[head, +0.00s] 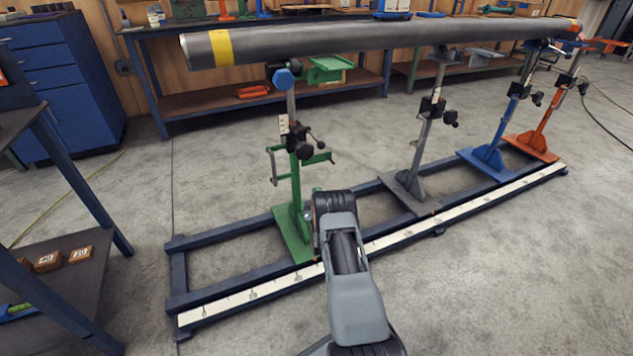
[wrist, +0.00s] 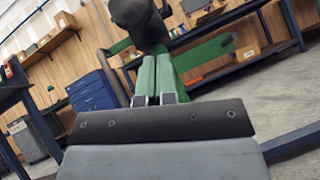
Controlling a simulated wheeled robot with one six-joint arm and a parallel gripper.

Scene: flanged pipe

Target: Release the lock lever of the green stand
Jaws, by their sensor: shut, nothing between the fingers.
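The green stand (head: 295,190) is the nearest of the row under the pipe (head: 370,42), with its green base plate on the rail frame. Its dark clamp has a round knob (head: 303,151) and a thin dark lever (head: 316,136); I cannot tell the lever's lock state. In the head view my arm hides my gripper in front of the stand's lower part. In the wrist view my gripper (wrist: 155,97) is shut and empty, with green stand parts (wrist: 205,53) and a large dark rounded part (wrist: 138,18) beyond.
Grey (head: 411,178), blue (head: 488,158) and orange (head: 533,145) stands follow along the frame. A white scale strip (head: 255,292) runs along the frame's near side. A dark table (head: 70,262) with marked blocks stands at left. Grey floor lies open at right.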

